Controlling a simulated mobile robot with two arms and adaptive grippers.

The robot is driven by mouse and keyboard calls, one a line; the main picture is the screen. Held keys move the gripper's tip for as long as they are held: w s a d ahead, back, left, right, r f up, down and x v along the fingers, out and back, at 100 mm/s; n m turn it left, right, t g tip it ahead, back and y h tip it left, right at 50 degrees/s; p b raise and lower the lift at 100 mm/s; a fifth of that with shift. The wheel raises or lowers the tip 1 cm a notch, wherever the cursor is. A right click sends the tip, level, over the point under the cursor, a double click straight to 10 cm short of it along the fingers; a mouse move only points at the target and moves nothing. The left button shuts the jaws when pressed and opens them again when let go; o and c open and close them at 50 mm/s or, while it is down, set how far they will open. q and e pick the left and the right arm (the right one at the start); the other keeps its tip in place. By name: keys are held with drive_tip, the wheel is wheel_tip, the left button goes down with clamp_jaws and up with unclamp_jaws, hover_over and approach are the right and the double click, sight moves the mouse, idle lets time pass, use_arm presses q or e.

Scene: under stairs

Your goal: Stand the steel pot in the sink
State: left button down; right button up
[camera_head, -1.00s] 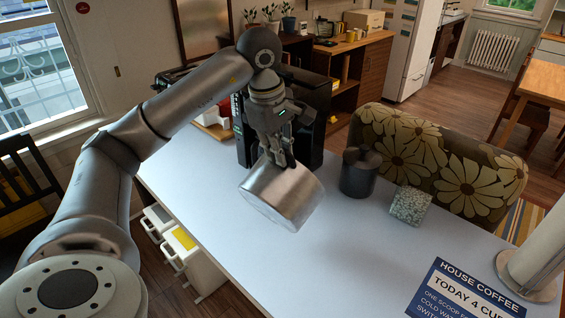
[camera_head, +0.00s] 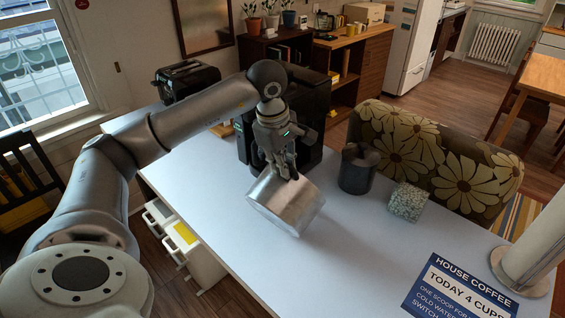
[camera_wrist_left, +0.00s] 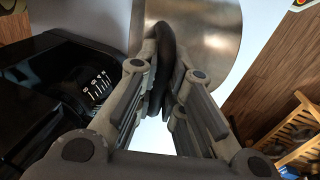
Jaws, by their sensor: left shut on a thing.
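The steel pot (camera_head: 287,203) is a shiny cylinder, tilted, hanging at the left gripper over the pale counter (camera_head: 290,265). My left gripper (camera_head: 284,172) points down and is shut on the pot's dark handle. In the left wrist view the dark curved handle (camera_wrist_left: 165,60) lies between the fingers (camera_wrist_left: 163,100), and the pot's steel wall (camera_wrist_left: 205,28) shows beyond. I cannot tell whether the pot touches the counter. I see no sink in these views. My right gripper is not in view.
A black machine (camera_head: 312,112) stands just behind the pot. A dark canister (camera_head: 357,170) and a speckled box (camera_head: 407,202) stand to its right. A blue coffee sign (camera_head: 460,290) and a pale cylinder on a metal base (camera_head: 520,277) are further right. The front middle counter is clear.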

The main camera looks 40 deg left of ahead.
use_arm(q)
drive_tip(key=c, duration=1.5)
unclamp_jaws()
drive_tip(key=shift+c, duration=0.2)
